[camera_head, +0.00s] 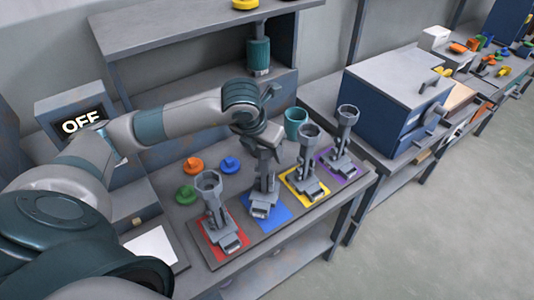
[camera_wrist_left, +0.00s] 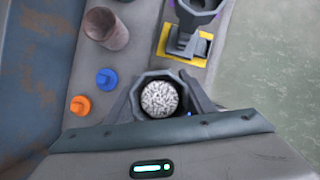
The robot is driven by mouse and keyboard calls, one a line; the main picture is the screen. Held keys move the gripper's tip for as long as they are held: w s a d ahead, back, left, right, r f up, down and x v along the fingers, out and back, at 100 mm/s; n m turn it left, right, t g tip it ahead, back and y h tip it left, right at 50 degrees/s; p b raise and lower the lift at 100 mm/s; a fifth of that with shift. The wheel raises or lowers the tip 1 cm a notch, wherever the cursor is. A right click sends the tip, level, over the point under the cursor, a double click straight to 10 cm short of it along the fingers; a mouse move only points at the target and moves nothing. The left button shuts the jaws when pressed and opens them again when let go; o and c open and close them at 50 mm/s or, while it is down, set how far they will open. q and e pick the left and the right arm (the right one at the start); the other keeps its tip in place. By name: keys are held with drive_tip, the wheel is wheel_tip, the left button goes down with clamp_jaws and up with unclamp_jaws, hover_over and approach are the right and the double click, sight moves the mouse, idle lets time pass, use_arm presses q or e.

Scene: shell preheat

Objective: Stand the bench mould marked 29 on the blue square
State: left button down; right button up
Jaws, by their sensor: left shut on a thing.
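My left gripper (camera_head: 264,138) is shut around the upper part of a grey mould (camera_head: 265,172), which is upright. The mould's foot is over the blue square (camera_head: 280,214); I cannot tell whether it touches. In the left wrist view, white grainy material (camera_wrist_left: 160,99) shows in the mould's round top, between my left gripper's fingers (camera_wrist_left: 158,92). The label on its foot is too small to read, so I cannot confirm the 29. My right gripper is not in view.
Similar moulds stand on the red square (camera_head: 212,250), yellow square (camera_head: 294,188) and purple square (camera_head: 349,173). A green cup (camera_head: 295,122) stands behind. Orange (camera_head: 194,166), blue (camera_head: 230,164) and green (camera_head: 186,194) knobs lie left. A blue oven-like box (camera_head: 397,120) stands right.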

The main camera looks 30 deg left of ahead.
use_arm(q)
drive_tip(key=shift+f+p, duration=0.35)
drive_tip(key=shift+f, duration=0.8)
drive_tip(key=c, duration=0.8)
unclamp_jaws()
drive_tip(key=shift+c, duration=0.2)
